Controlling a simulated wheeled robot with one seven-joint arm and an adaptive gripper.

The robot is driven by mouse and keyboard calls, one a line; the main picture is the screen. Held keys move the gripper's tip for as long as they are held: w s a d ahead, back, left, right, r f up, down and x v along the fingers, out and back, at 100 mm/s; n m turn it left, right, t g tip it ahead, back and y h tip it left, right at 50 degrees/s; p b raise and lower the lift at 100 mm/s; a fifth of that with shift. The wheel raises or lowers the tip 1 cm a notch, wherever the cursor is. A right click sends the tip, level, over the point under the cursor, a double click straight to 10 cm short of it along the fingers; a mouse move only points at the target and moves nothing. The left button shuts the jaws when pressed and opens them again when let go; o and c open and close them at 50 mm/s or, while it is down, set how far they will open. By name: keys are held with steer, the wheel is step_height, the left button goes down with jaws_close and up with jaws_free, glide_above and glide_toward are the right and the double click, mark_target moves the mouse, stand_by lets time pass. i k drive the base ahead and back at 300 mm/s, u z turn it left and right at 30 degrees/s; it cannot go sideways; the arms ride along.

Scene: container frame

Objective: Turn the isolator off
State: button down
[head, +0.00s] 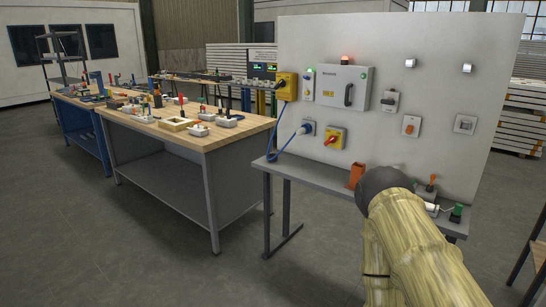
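Another yellow box (286,87) with a dark knob is at the panel's left edge. My arm, in a yellowish sleeve with a dark rounded end, rises in front of the panel's lower right. My gripper fingers are not visible.
A red lamp (345,59) glows above the enclosure. A blue plug (307,129) with a cable is left of the red-handled switch. A narrow grey shelf (325,177) runs below, holding an orange holder (356,176). A workbench (228,140) stands left; the floor before it is clear.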

mark_target(332, 139)
steer(key=u, duration=0.15)
steer(key=i, duration=2)
steer(key=u, duration=0.15)
